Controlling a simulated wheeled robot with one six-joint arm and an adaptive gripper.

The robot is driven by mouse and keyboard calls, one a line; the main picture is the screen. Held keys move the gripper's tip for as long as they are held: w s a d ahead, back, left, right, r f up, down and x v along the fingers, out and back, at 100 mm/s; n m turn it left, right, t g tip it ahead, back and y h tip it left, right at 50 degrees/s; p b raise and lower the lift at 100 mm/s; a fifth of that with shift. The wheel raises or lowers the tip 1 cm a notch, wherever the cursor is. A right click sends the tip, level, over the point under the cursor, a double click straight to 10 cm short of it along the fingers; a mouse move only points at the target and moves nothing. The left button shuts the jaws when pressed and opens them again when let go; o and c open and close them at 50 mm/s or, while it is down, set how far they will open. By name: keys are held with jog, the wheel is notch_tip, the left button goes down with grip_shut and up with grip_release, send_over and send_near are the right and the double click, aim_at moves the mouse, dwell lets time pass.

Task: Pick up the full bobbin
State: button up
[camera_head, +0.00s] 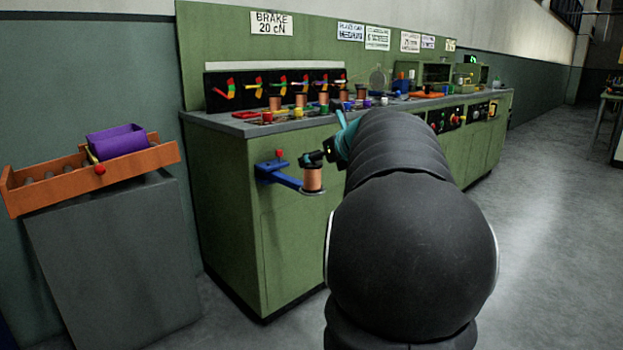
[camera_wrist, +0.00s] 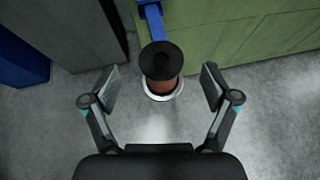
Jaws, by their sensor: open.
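The full bobbin (camera_head: 312,179), wound with copper-coloured wire, stands upright on a ring-shaped holder at the end of a blue bracket (camera_head: 278,174) on the green cabinet's side. The bobbin also shows in the wrist view (camera_wrist: 162,66), with its dark top flange facing the camera and its copper side below. My gripper (camera_wrist: 160,88) is open and empty, with one finger on each side of the bobbin in that view. Neither finger appears to touch it. In the head view my arm hides part of the cabinet, and the gripper shows only partly beside the bobbin.
The green cabinet (camera_head: 222,200) carries gauges, several smaller copper bobbins and coloured knobs on top. At left, an orange tray (camera_head: 150,158) with a purple bin (camera_head: 118,142) rests on a grey stand (camera_head: 115,260). Open floor (camera_head: 545,200) lies to the right.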

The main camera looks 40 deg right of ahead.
aim_at(312, 165)
jog(key=x, duration=0.5)
jog(key=shift+s+f+b, duration=0.1)
jog(key=shift+f+b, duration=0.1)
jog(key=shift+b, duration=0.2)
jog(key=c, duration=1.3)
jog(key=shift+c, duration=1.1)
jog(key=shift+r, duration=0.15)
